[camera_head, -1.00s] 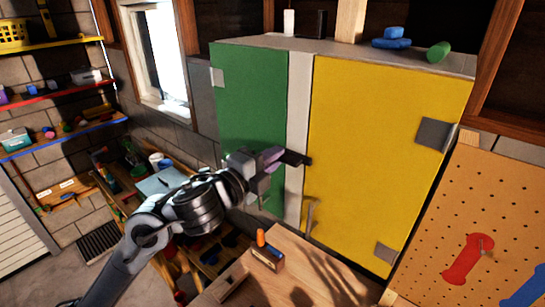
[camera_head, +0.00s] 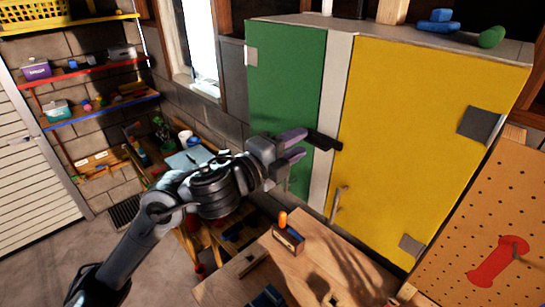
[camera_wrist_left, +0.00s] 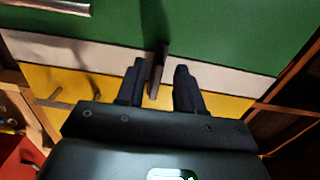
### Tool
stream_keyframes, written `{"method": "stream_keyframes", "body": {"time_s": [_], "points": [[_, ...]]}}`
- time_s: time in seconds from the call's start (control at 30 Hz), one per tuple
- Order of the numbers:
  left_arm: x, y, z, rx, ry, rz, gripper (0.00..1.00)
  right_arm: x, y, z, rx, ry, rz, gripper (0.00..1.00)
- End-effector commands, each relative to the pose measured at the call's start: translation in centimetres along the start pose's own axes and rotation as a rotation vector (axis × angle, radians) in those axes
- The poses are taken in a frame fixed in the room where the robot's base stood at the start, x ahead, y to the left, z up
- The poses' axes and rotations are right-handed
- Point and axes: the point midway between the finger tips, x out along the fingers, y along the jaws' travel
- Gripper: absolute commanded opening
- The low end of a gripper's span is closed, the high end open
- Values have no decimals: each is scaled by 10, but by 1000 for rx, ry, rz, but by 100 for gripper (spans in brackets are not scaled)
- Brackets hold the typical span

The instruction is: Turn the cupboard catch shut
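The cupboard has a green door (camera_head: 285,90) and a yellow door (camera_head: 425,130), both looking closed, with a pale strip (camera_head: 334,85) between them. The dark catch (camera_head: 325,141) lies roughly sideways across the pale strip at mid height. My left gripper (camera_head: 304,144) is just left of the catch, fingers pointing at it. In the left wrist view, the two dark fingers (camera_wrist_left: 160,85) are apart. The catch (camera_wrist_left: 158,68) shows in the gap between them, nearer the left finger; I cannot tell whether they touch. My right gripper is in neither view.
A metal handle (camera_head: 338,203) is on the yellow door below the catch. A wooden worktop (camera_head: 300,275) with a small orange-topped item (camera_head: 287,234) stands below. A pegboard (camera_head: 490,220) is at right. Shelves (camera_head: 100,112) line the left wall.

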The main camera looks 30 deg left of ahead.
Motion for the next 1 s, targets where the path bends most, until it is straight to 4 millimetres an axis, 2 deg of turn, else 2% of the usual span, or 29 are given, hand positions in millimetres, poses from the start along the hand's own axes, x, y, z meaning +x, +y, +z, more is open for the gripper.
{"method": "stream_keyframes", "body": {"time_s": [0.3,0.5,0.67,1.0], "points": [[-55,1,0,5,-2,0,36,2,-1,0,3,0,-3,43],[-76,0,1,2,-2,0,36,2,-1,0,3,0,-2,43],[-82,1,0,1,-1,1,36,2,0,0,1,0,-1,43],[-83,0,0,0,-1,1,36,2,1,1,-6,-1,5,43]]}}
